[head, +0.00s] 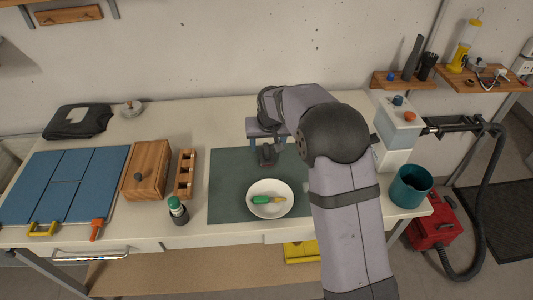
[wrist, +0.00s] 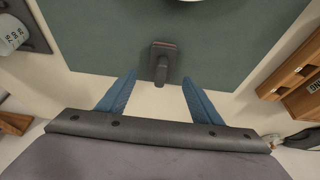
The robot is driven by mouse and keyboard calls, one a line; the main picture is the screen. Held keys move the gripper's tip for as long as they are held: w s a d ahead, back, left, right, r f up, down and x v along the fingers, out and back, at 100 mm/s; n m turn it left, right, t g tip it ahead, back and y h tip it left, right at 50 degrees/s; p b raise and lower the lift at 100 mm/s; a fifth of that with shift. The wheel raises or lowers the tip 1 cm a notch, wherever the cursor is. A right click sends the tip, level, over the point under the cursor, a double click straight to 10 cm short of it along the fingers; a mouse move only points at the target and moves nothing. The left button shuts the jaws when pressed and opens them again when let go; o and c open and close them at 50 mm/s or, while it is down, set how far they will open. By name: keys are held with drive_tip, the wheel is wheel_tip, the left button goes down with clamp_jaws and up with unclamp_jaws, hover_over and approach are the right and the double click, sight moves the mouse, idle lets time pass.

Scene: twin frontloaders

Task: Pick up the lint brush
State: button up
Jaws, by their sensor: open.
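A dark grey object with a blocky head and a short handle, which looks like the lint brush (head: 267,155), lies at the back edge of the green mat. It also shows in the wrist view (wrist: 162,62), with its handle end pointing toward my gripper. My gripper (wrist: 159,76) is open, with its two blue fingers apart on either side of the handle end and clear of it. In the head view my gripper (head: 268,146) is just behind the object, and my arm covers the table to the right of it.
A white bowl (head: 282,209) holding a green-and-yellow item stands on the green mat (head: 229,180) in front of the object. A wooden rack (head: 185,174) and a green-capped bottle (head: 177,209) stand left of the mat. A teal bin (head: 410,187) stands at the right.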

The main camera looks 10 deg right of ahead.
sight(267, 148)
drive_tip(key=shift+p+x, duration=1.4)
drive_tip(key=shift+x, duration=1.2)
drive_tip(key=shift+c, duration=0.6)
drive_tip(key=c, duration=1.1)
drive_tip(key=shift+r, duration=0.1)
wheel_tip(267, 148, up, 10)
drive_tip(key=b, duration=0.3)
